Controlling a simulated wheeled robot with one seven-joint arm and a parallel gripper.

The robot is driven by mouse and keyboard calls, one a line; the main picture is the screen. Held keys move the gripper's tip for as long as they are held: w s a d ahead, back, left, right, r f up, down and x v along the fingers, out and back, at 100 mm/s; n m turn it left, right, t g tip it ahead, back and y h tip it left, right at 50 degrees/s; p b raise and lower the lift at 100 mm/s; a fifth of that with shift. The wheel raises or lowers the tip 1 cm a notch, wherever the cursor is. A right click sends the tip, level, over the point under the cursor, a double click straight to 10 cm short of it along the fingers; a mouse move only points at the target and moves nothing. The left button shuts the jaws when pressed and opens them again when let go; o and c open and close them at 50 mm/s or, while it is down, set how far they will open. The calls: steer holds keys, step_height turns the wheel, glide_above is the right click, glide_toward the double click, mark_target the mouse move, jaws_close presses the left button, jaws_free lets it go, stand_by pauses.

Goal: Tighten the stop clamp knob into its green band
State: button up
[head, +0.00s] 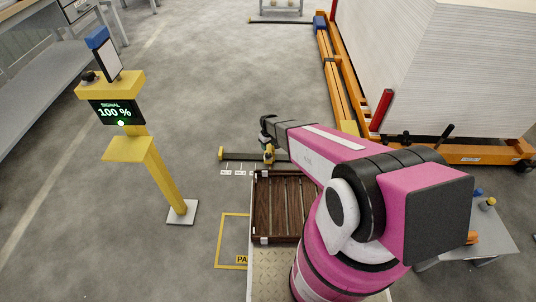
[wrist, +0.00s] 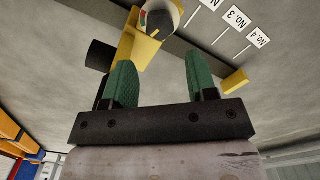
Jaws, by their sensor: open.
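The yellow stop clamp (wrist: 137,46) sits on a dark rail (wrist: 203,47) in the wrist view, beyond my fingertips. A round dial with red, white and green parts (wrist: 148,17) is on it, cut by the top edge. A black knob or pointer (wrist: 160,24) lies over its middle; its exact setting is unclear. A black cylinder (wrist: 102,56) sticks out at the clamp's left. My gripper (wrist: 160,72) is open and empty, its green fingertips apart below the dial. In the head view the clamp (head: 269,154) shows small on the rail, just below my gripper's dark end.
White numbered tags (wrist: 238,18) line the rail, and a yellow end block (wrist: 235,82) is at right. A yellow signal post (head: 165,180) reading 100 % stands left. A slatted wooden pallet (head: 252,210) lies below the rail. A white sheet stack and orange gantry frame (head: 440,152) are at right.

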mark_target(268, 154)
step_height(268, 154, down, 8)
steer(key=shift+r, duration=0.1)
steer(key=c, duration=0.6)
